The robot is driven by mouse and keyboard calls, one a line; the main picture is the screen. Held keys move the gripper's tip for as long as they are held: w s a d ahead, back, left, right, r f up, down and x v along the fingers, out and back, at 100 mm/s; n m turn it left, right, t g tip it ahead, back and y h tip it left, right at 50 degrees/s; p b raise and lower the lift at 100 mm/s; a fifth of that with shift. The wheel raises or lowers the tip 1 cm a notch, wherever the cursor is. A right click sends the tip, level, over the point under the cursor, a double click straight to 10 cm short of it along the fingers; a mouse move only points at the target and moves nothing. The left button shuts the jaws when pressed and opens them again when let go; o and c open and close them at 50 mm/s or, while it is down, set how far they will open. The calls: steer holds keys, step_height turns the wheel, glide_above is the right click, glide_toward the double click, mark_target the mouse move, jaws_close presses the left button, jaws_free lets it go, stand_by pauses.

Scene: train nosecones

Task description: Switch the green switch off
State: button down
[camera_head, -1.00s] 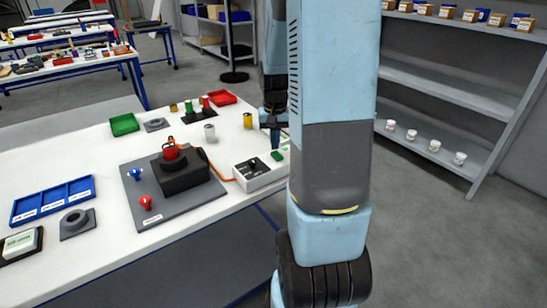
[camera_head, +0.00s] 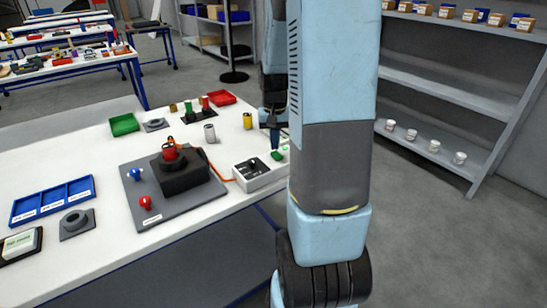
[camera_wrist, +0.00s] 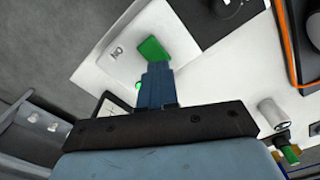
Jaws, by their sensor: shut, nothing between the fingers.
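The green switch (camera_head: 277,155) sits on the right part of the white control box (camera_head: 250,183), near the table's right edge. In the wrist view the green switch (camera_wrist: 152,50) lies just past the fingertips of my gripper (camera_wrist: 157,70), beside printed lettering on the box. A small bright green spot (camera_wrist: 138,86) shows left of the fingers. My gripper (camera_head: 274,146) is shut and empty, pointing down at the switch; whether it touches it I cannot tell. My arm hides part of the area on the right.
A grey board (camera_head: 182,212) with a black block, a red cylinder and blue and red knobs stands left of the box. A grey cylinder (camera_head: 210,133) and a yellow one (camera_head: 248,121) stand behind.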

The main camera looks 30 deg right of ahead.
mark_target(274, 152)
steer(key=shift+f, duration=0.85)
stand_by(0.7)
steer(key=shift+r, duration=3.55)
